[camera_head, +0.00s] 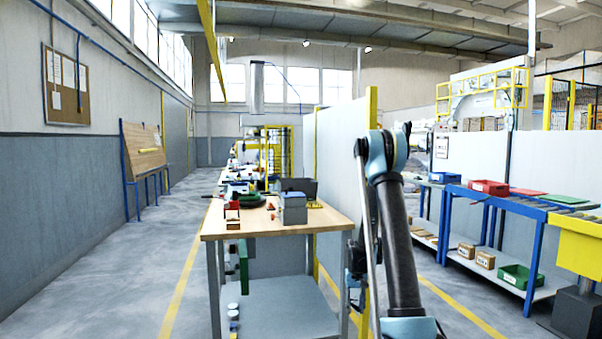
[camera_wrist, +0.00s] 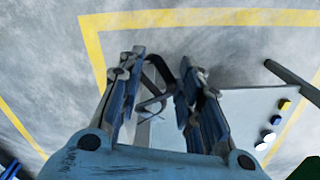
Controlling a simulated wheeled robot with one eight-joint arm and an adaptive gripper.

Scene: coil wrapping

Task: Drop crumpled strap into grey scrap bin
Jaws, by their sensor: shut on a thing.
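My gripper (camera_wrist: 162,62) is in the wrist view, its two blue fingers shut on the dark crumpled strap (camera_wrist: 155,97). The strap shows as thin bent loops between the fingers, above the floor and beside the workbench's lower shelf. In the head view my gripper is a small dark shape beside my arm, right of the workbench, and the strap cannot be made out there. A grey box (camera_head: 293,209) stands on the near right part of the workbench top; I cannot tell whether it is the grey scrap bin.
The workbench (camera_head: 328,221) carries a dark green coil (camera_head: 247,201) and small tools. Its lower shelf (camera_head: 285,306) also shows in the wrist view (camera_wrist: 235,120), with small coloured cylinders. A grey partition (camera_head: 340,140) stands behind. A blue rack with bins is right; the left aisle is clear.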

